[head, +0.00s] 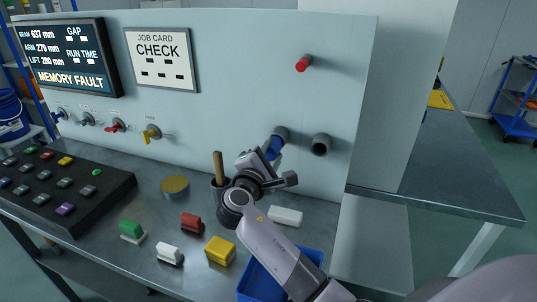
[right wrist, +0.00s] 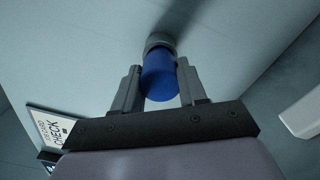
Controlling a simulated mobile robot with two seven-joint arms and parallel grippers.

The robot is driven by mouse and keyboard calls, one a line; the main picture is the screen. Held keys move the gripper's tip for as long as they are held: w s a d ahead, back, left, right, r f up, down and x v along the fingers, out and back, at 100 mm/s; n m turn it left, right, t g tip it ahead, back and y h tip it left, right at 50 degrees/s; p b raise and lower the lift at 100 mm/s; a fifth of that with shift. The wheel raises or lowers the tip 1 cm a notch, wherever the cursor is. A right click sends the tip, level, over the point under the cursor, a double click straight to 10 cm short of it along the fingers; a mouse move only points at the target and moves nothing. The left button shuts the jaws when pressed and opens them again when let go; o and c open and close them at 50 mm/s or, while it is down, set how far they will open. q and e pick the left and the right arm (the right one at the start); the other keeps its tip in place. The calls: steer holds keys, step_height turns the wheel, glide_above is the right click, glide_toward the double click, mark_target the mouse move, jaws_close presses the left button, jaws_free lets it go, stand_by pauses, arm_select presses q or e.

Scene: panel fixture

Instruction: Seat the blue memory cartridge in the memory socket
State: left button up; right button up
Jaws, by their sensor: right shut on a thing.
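The blue memory cartridge (head: 274,148) is a blue cylinder at the panel's lower right. It also shows in the right wrist view (right wrist: 158,77). My right gripper (head: 267,154) is shut on it, with one finger on each side. The cartridge's far end meets a grey round socket (right wrist: 159,41) that projects from the panel, seen also in the head view (head: 283,132). How deep the cartridge sits inside is hidden. A second grey socket (head: 321,145), open and dark inside, is to its right. No socket label is readable. My left gripper is out of view.
A red knob (head: 303,64) projects above the sockets. On the bench are a cup with a wooden handle (head: 218,168), coloured blocks (head: 220,249), a white block (head: 286,215), a blue bin (head: 314,257) and a button console (head: 68,190). The display (head: 60,58) reads MEMORY FAULT.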

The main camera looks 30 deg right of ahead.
mark_target(269, 153)
steer(key=shift+x, duration=0.9)
steer(key=o, duration=1.2)
steer(key=shift+d, duration=0.1)
steer(key=shift+o, duration=0.2)
steer(key=b+v, duration=0.1)
steer(key=v, duration=0.6)
steer(key=shift+s, duration=0.1)
